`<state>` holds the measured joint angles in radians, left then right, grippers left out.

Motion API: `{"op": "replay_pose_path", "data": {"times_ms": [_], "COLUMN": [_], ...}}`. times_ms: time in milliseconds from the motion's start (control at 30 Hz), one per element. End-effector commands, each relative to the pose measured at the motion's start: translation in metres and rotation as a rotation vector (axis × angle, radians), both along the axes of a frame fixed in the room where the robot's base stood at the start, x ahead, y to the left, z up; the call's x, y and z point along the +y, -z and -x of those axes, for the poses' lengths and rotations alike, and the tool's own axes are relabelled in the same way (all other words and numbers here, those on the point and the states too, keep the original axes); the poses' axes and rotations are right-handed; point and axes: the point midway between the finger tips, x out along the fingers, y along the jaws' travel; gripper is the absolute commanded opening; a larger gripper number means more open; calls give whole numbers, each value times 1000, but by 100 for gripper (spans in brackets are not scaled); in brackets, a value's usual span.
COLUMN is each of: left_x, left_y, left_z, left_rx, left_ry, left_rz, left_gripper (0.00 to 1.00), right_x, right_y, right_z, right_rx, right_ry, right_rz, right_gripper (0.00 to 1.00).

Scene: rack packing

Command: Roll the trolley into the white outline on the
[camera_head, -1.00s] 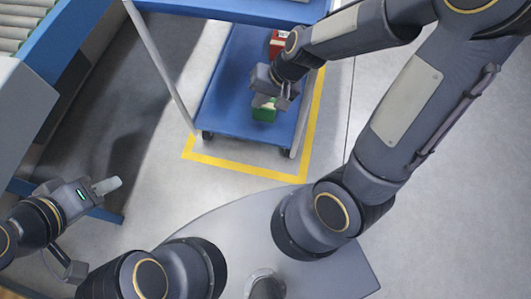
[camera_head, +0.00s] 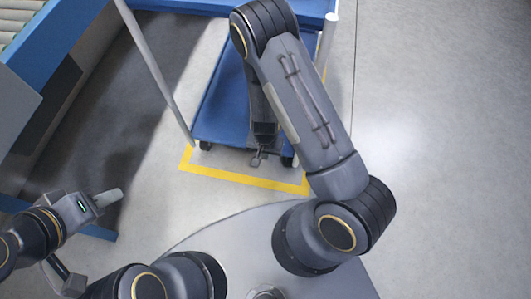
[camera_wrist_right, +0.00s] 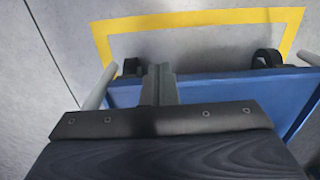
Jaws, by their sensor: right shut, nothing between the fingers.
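The trolley has a blue lower deck (camera_head: 222,110), pale posts and dark castors. It stands inside a yellow floor outline (camera_head: 235,178); no white outline shows. My right gripper (camera_head: 256,161) is shut and empty, pointing down at the trolley's near edge. In the right wrist view its closed fingers (camera_wrist_right: 158,84) overlap the blue deck edge (camera_wrist_right: 215,90); I cannot tell whether they touch it. My left gripper (camera_head: 108,198) is away to the left over the floor, and its finger gap is not clear.
A conveyor with a blue side rail (camera_head: 50,45) stands at the upper left. The trolley's blue upper shelf (camera_head: 190,6) crosses the top. Open grey floor (camera_head: 440,150) lies to the right.

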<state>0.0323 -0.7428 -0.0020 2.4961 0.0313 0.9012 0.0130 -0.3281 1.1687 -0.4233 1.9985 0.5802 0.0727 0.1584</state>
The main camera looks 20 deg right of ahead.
Motion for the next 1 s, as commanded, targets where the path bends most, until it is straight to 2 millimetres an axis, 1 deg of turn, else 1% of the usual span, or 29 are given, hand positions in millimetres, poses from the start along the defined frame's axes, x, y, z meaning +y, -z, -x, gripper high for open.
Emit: {"op": "replay_pose_path", "data": {"times_ms": [33,200,333,367,400,500,600,733,1000], "left_x": [0,0,0,0,0,0,0,0,0], "left_y": [20,51,72,69,62,61,61,61,61], "left_z": [0,0,0,0,0,0,0,0,0], "left_rx": [0,1,1,1,2,0,0,0,1], "left_ry": [0,0,0,0,1,0,0,0,0], "left_rz": [0,0,0,0,0,0,0,0,0], "left_gripper": [36,36,36,36,36,36,36,36,36], "right_x": [0,0,0,-2,-7,-14,-19,-22,-22], "right_y": [22,58,81,78,71,71,71,71,71], "right_z": [0,0,0,-3,-11,-22,-29,-33,-33], "right_rx": [1,0,0,-3,-3,-3,-1,1,1], "right_ry": [0,-1,0,1,1,0,0,-1,-1], "right_rz": [-1,-1,-1,-1,-1,-1,0,-2,-2], "right_gripper": [0,0,0,0,0,0,0,0,0]}}
